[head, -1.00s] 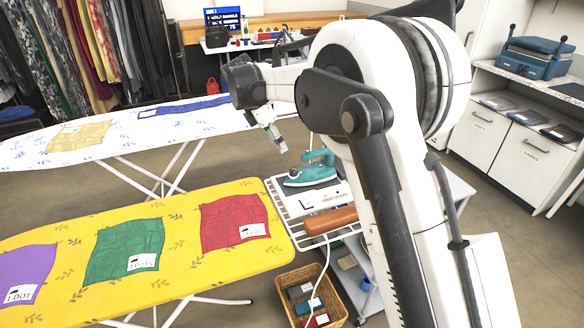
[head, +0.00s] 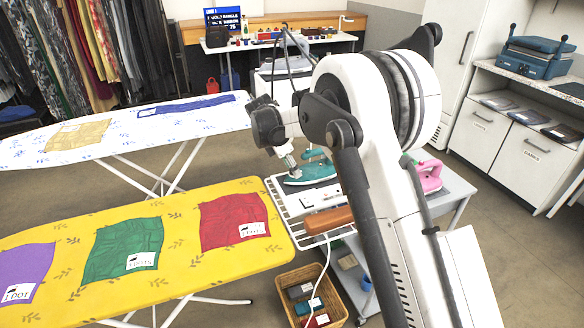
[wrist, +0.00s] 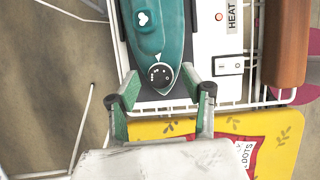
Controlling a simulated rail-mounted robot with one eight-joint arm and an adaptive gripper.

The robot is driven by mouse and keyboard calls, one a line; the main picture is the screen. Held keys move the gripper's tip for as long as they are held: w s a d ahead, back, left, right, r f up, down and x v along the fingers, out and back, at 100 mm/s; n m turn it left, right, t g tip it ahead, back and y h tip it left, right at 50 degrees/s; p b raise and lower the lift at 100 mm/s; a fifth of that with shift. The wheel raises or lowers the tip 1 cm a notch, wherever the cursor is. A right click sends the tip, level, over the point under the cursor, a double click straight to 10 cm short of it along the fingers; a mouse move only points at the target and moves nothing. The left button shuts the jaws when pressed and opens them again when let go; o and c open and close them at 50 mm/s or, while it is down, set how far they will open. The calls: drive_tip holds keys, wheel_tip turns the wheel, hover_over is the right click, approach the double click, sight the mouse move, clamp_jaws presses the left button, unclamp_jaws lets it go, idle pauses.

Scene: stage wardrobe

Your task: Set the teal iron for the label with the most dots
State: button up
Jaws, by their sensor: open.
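The teal iron (head: 311,172) stands on a dark pad of the wire rack beside the yellow board. In the wrist view the iron (wrist: 157,35) has a small black dotted dial (wrist: 160,74) and a white pointer mark near its tip. My gripper (wrist: 160,84) is open, its green fingers on either side of the dial end; contact is unclear. In the head view my gripper (head: 287,160) is just left of the iron. The purple cloth's label (head: 18,293) reads 1 DOT. The green cloth's label (head: 141,260) seems to read 2 DOTS. The red cloth's label (head: 252,229) is too small to read surely.
A white switch box (wrist: 229,65) marked HEAT and a brown handle (wrist: 287,42) lie right of the iron in the wrist view. A pink iron (head: 428,177) stands behind my arm. A basket (head: 310,295) is on the floor below. A white board (head: 110,130) stands behind.

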clamp_jaws()
idle(0.4)
drive_tip(key=m+g, duration=0.1)
drive_tip(key=m, duration=0.2)
drive_tip(key=shift+w+h+b, duration=0.15)
drive_tip(key=shift+h+b, duration=0.15)
drive_tip(key=shift+b, duration=0.1)
drive_tip(key=m+g, duration=0.2)
drive_tip(key=m, duration=0.2)
drive_tip(key=shift+w+m, duration=0.15)
drive_tip(key=shift+m, duration=0.25)
drive_tip(key=m+g, duration=0.1)
drive_tip(key=m, duration=0.2)
drive_tip(key=m+g+y, duration=0.1)
drive_tip(key=m, duration=0.2)
drive_tip(key=shift+w+b, duration=0.1)
drive_tip(key=shift+b, duration=0.25)
drive_tip(key=shift+m, duration=0.3)
